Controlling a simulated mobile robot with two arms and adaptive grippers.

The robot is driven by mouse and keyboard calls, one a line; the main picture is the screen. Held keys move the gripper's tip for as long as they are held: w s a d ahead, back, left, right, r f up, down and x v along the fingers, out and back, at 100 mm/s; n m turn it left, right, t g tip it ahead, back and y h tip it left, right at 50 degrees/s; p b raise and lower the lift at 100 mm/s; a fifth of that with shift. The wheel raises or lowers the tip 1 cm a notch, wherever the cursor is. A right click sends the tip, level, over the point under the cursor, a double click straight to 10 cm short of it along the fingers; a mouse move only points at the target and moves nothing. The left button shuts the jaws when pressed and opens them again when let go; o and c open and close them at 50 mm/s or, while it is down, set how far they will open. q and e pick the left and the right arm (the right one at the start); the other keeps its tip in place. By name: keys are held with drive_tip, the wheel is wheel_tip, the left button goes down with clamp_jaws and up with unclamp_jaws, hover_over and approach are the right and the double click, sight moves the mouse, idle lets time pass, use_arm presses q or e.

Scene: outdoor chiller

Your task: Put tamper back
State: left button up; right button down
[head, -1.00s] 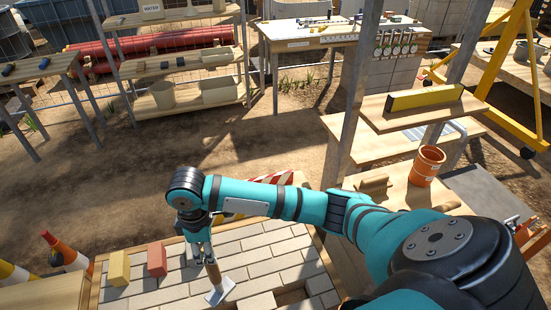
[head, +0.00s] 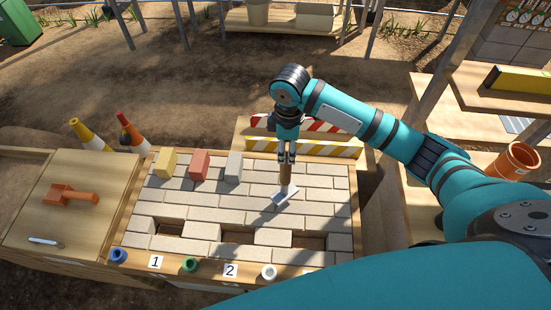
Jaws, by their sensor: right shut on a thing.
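The tamper has a wooden handle (head: 285,174) and a flat grey metal foot (head: 284,195). My right gripper (head: 287,158) is shut on the top of the handle and holds the tamper upright over the right part of the paved work table (head: 200,225). I cannot tell whether the foot touches the paving or hangs just above it. My left gripper is not in view.
Yellow (head: 165,163), red (head: 199,165) and grey (head: 234,167) blocks stand along the table's back left. Striped barrier boards (head: 320,147) stand behind it. An orange trowel (head: 68,195) lies on the left side table. An orange pot (head: 513,162) stands on the right shelf.

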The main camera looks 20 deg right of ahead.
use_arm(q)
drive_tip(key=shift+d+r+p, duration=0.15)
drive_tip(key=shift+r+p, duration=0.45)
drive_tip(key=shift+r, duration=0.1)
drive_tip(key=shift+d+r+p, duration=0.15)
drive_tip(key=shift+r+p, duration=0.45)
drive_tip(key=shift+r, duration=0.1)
use_arm(e)
drive_tip(key=w+d+f, duration=0.3)
drive_tip(key=w+d, duration=0.1)
drive_tip(key=d, duration=0.1)
drive_tip(key=shift+d+f, duration=0.25)
drive_tip(key=shift+f, duration=0.15)
drive_tip(key=c, duration=1.4)
unclamp_jaws()
drive_tip(key=shift+s+f, duration=0.1)
drive_tip(key=shift+f, duration=0.15)
drive_tip(key=o, duration=0.5)
drive_tip(key=shift+s+r, duration=0.1)
drive_tip(key=shift+c, duration=0.2)
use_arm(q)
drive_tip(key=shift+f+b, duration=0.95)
use_arm(e)
wheel_tip(320, 180, up, 12)
